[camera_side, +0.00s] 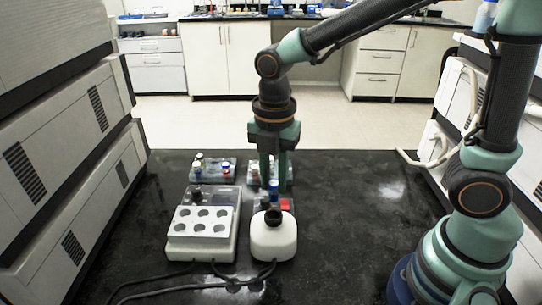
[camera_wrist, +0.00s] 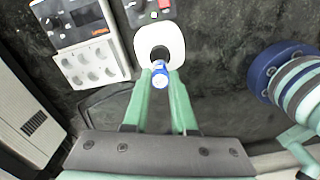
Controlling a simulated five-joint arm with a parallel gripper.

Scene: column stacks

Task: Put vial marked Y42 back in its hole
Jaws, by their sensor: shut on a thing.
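My gripper (camera_side: 275,188) points down and is shut on a blue-capped vial (camera_side: 274,184), held between the fingertips. In the wrist view the vial (camera_wrist: 160,75) shows end-on as a blue cap with a pale mark too small to read. A rack with several capped vials (camera_side: 226,168) stands at the back left. A second rack (camera_side: 288,183) stands behind and beside my fingers, partly hidden by them. I cannot tell which hole belongs to the vial.
A red square (camera_side: 286,204) lies behind the bottle.

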